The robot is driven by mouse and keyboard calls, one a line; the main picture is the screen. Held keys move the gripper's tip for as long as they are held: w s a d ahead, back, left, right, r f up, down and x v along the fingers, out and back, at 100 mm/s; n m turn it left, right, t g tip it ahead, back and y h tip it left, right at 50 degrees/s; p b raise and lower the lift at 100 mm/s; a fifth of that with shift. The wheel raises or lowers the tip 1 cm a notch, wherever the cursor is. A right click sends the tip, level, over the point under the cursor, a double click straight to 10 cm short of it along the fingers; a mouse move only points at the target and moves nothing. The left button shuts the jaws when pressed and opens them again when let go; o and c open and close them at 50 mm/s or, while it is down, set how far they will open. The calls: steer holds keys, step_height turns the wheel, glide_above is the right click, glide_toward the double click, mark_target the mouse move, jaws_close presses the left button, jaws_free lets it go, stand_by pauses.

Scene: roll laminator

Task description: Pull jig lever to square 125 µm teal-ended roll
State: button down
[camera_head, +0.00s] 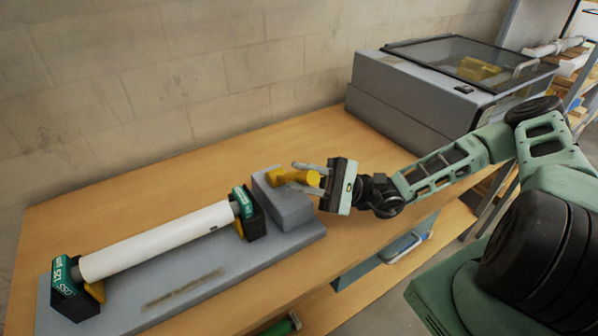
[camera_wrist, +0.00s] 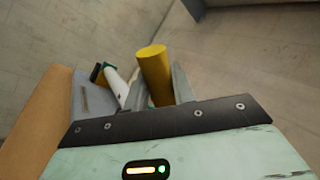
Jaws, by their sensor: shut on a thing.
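The white roll (camera_head: 155,242) lies along the grey jig base (camera_head: 240,270) on the bench. Its left teal end (camera_head: 65,277) is marked 125 µm, and its right teal end (camera_head: 243,203) is near the grey jig block (camera_head: 283,205). The yellow jig lever (camera_head: 292,177) is at the top of that block. My gripper (camera_head: 310,173) is shut on the lever from the right side. In the wrist view the yellow lever (camera_wrist: 155,75) stands between my fingers, with the white roll (camera_wrist: 117,85) behind it at left.
A grey laminator (camera_head: 430,90) with a clear lid stands at the back right of the wooden bench (camera_head: 330,130). A block wall runs behind. A shelf with rolls (camera_head: 555,47) is at the far right. A green-ended roll (camera_head: 283,325) shows below the bench's front edge.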

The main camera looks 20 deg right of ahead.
steer(key=shift+s+f+n, duration=0.25)
steer(key=shift+f+n, duration=0.15)
steer(key=shift+n, duration=0.1)
steer(key=shift+f, duration=0.1)
steer(key=c, duration=1.2)
jaws_free()
steer(key=b+v, duration=0.5)
steer(key=v, duration=0.7)
steer(key=shift+w, duration=0.1)
